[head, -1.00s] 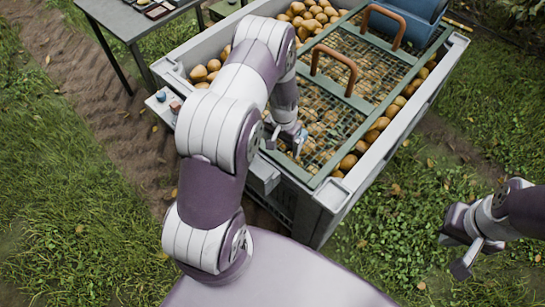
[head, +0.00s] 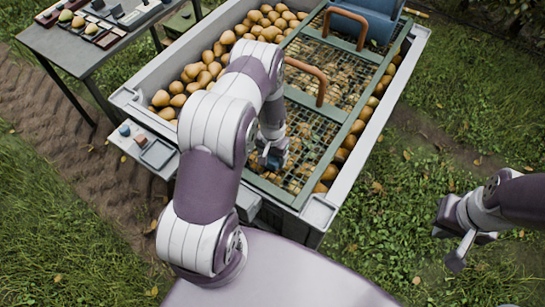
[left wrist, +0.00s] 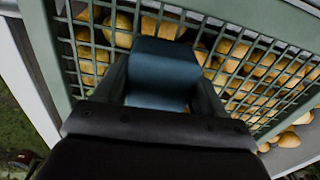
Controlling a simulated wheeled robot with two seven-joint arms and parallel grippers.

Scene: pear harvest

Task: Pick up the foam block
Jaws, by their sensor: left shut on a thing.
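My left gripper (head: 272,160) is shut on a blue foam block (left wrist: 163,72). In the left wrist view the block sits between the fingers, over the green mesh lid (left wrist: 232,35) of the pear crate. In the head view the arm and gripper hide most of the block, and the gripper is above the near left part of the mesh. I cannot tell the exact gap between block and mesh. My right gripper (head: 468,248) is at the right, over the grass and apart from the crate; its fingers look spread and empty.
The grey crate (head: 352,178) is full of pears (head: 205,68). The lid has brown handles (head: 306,80), and a blue container (head: 366,17) stands at its far end. A side shelf (head: 130,148) holds small items and a dark tray (head: 158,153). A table (head: 75,45) stands at the far left.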

